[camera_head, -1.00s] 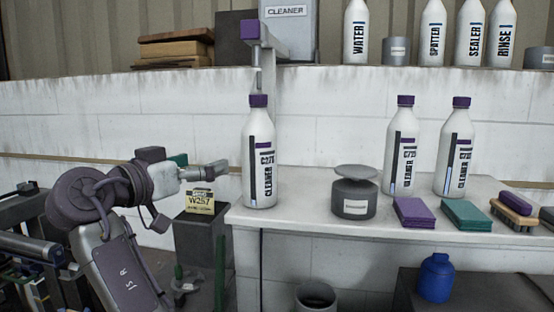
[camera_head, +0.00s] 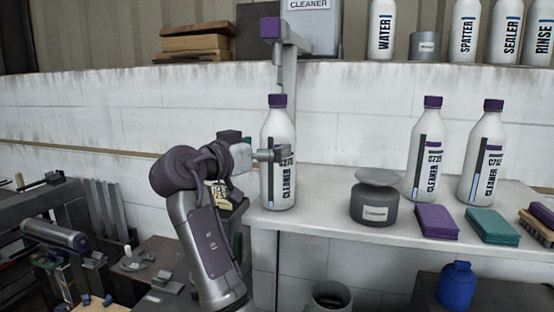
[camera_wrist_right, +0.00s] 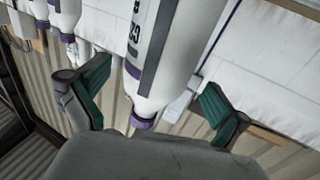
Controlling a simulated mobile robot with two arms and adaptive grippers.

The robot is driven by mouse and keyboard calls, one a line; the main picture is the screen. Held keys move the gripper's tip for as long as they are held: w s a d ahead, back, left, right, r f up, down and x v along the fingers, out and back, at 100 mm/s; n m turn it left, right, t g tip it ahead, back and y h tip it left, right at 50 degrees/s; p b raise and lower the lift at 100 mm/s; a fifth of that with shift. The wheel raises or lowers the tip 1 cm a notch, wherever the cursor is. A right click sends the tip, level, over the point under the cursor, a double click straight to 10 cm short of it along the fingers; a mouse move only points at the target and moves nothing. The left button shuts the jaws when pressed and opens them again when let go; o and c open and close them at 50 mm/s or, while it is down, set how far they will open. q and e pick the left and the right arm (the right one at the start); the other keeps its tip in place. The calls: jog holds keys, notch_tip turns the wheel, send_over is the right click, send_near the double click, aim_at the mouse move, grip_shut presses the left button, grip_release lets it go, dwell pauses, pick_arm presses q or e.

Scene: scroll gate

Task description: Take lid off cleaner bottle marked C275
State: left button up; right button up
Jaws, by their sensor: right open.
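The white cleaner bottle (camera_head: 279,190) marked C275 stands upright on the left end of the white shelf. Its purple lid (camera_head: 277,101) is on. My right gripper (camera_head: 273,155) is at the bottle's upper body, below the lid, and one finger covers part of the label. In the right wrist view the bottle (camera_wrist_right: 172,50) and its purple lid (camera_wrist_right: 143,122) show between the two green-padded fingers of this gripper (camera_wrist_right: 156,92). The fingers are open, with gaps on both sides of the bottle. My left gripper is not in view.
A grey stand with a purple-ended arm (camera_head: 270,28) rises behind the bottle. A grey lidded pot (camera_head: 373,207), two other cleaner bottles (camera_head: 426,155) (camera_head: 482,160), a purple pad (camera_head: 436,222) and a green pad (camera_head: 492,226) are to the right. Shelf space between bottle and pot is clear.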

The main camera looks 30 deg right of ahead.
jog(key=p+x, duration=0.1)
jog(key=x, duration=0.3)
jog(key=shift+d+r, duration=0.15)
jog(key=shift+d, duration=0.05)
jog(key=shift+a, duration=0.2)
jog(key=c, duration=1.2)
jog(key=shift+d, duration=0.1)
jog(key=shift+r, duration=0.15)
